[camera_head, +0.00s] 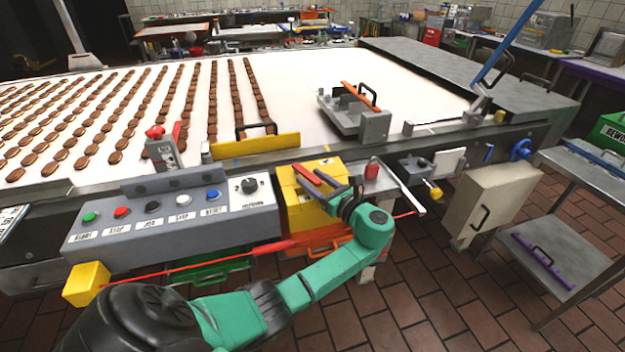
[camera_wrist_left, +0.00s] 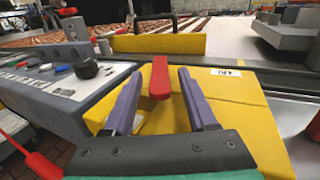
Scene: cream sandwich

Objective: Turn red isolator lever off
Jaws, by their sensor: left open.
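The red isolator lever (camera_wrist_left: 159,77) is on a yellow box (camera_wrist_left: 250,110) with a small white label. In the head view the red lever (camera_head: 305,173) and yellow box (camera_head: 290,205) are at the middle, right of the grey button panel. My left gripper (camera_wrist_left: 160,86) is open. Its two purple fingers are on either side of the lever, with a visible gap on each side. In the head view my left gripper (camera_head: 312,181) is over the box and partly hides it. The lever's base is partly hidden. My right gripper is not in view.
The grey button panel (camera_head: 170,215) is left of the box. A yellow plate (camera_head: 256,146) with a dark handle stands behind it. A white conveyor (camera_head: 290,75) with rows of brown biscuits lies beyond. A red-topped switch (camera_head: 372,169) and a cream box (camera_head: 492,200) are to the right.

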